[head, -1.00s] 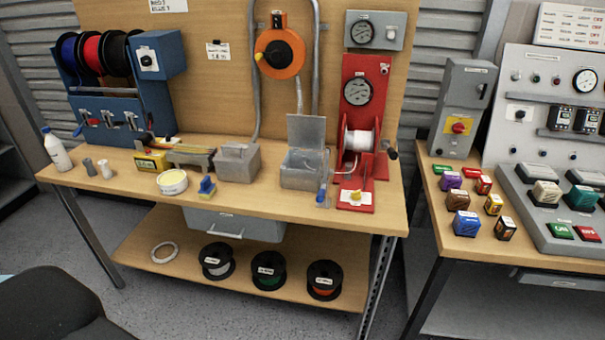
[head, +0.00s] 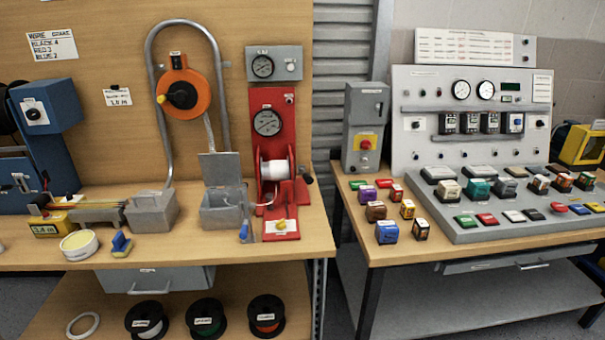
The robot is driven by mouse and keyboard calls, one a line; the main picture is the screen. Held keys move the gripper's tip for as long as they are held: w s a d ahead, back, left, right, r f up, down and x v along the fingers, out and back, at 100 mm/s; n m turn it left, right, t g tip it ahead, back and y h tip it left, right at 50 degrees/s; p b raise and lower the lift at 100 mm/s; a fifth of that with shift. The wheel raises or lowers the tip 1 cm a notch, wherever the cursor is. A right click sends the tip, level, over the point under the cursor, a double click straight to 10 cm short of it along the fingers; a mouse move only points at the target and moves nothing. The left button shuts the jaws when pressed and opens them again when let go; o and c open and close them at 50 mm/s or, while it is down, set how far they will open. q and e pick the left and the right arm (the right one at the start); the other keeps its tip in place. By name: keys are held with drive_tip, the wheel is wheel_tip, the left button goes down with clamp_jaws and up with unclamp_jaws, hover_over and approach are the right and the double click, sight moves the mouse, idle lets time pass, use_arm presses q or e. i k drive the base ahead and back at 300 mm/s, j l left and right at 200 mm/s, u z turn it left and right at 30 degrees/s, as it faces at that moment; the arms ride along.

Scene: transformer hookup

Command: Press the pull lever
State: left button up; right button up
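A red stand (head: 265,122) with a round gauge and a white spool (head: 275,170) stands at the right end of the wooden bench in the head view. A dark knob (head: 308,180) sticks out at its right side, and a small yellow piece (head: 281,224) sits on its base above a white label. I cannot tell for sure which of these is the pull lever. Neither of my grippers shows in the view.
Left of the stand are an open grey box (head: 222,208), a blue-handled tool (head: 243,232), a grey block (head: 152,212) and a round tin (head: 79,244). A second bench (head: 430,250) at right holds a control panel (head: 470,120) and several small coloured blocks. A gap separates the benches.

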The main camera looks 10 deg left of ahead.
sight(308, 178)
drive_tip(key=i+j+z, duration=0.15)
drive_tip(key=j, duration=0.25)
drive_tip(key=i+j+z, duration=0.2)
drive_tip(key=j, duration=0.2)
drive_tip(key=i+j+z, duration=0.15)
drive_tip(key=j, duration=0.3)
drive_tip(key=j+z, duration=0.2)
drive_tip(key=j, duration=0.2)
